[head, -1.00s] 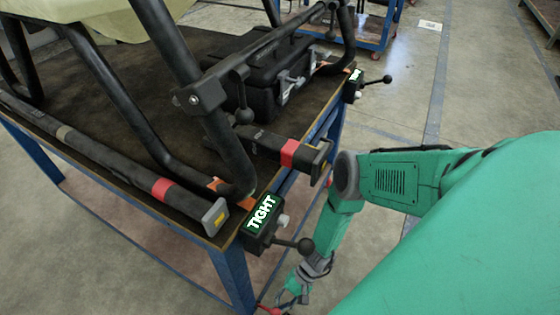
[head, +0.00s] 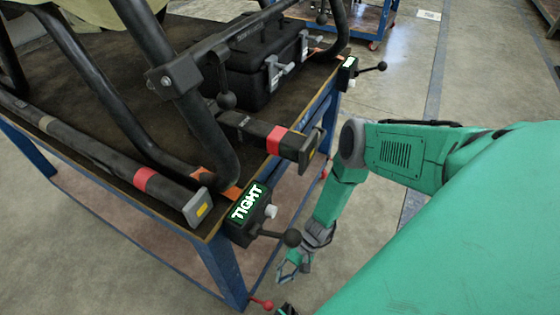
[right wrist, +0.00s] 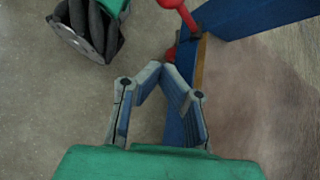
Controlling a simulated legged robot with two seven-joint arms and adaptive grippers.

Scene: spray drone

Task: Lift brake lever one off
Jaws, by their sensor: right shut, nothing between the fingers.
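A red lever with a round knob (head: 265,304), likely brake lever one, is low by the near table leg (head: 228,270). In the right wrist view the red lever (right wrist: 180,12) shows at the top, beside the blue leg and beyond my fingertips. My right gripper (head: 285,272) hangs beside the table, above and right of the lever and apart from it. In the right wrist view my right gripper (right wrist: 163,70) has its fingertips together with nothing between them. The lower end of the lever is hidden in the head view. My left gripper is not in view.
The table (head: 190,100) carries a black tube frame and a black case (head: 265,65). A clamp box marked TIGHT (head: 246,208) with a black ball handle (head: 291,238) juts from the near corner, close above my right gripper. The floor to the right is open.

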